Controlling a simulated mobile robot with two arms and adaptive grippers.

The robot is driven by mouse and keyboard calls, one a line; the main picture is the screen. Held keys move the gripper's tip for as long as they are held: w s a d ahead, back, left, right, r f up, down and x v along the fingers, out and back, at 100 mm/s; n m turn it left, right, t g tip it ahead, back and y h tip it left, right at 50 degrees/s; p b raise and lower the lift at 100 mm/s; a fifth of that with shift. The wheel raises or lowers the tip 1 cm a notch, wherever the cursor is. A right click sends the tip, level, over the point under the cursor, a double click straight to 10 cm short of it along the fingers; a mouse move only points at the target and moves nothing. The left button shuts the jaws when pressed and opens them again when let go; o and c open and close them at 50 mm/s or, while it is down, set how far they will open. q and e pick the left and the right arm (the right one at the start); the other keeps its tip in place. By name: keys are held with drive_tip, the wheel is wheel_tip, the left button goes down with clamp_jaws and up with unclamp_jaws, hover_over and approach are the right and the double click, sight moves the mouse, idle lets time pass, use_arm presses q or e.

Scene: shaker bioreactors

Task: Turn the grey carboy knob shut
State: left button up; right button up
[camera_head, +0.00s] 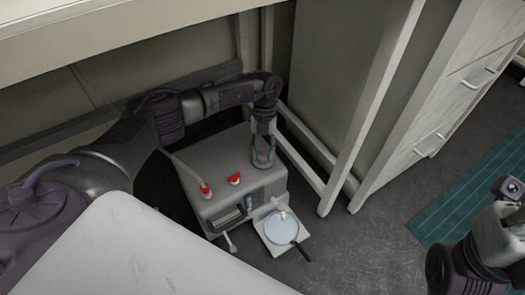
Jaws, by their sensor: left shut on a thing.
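A grey box-shaped unit (218,172), which looks like the carboy, stands low on the floor in the middle of the view. Two red fittings, one at the left (206,191) and one nearer the middle (234,179), sit on its top. My left gripper (263,160) points down at the right part of the top. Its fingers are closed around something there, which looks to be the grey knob. The fingers hide the knob, so its angle cannot be told. My right arm shows at the lower right; its fingertips cannot be made out.
A white plate (267,240) with a round pale dish (282,229) and dark handle juts out at the unit's front. White table legs (372,105) and a drawer cabinet (445,100) stand to the right. A green mat (475,195) lies right.

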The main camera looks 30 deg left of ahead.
use_arm(q)
drive_tip(key=shift+m+y, duration=0.3)
drive_tip(key=shift+m, duration=0.6)
drive_tip(key=o, duration=1.1)
drive_tip(key=v, duration=1.2)
drive_tip(key=shift+w+d, duration=0.1)
drive_tip(key=shift+w, duration=0.05)
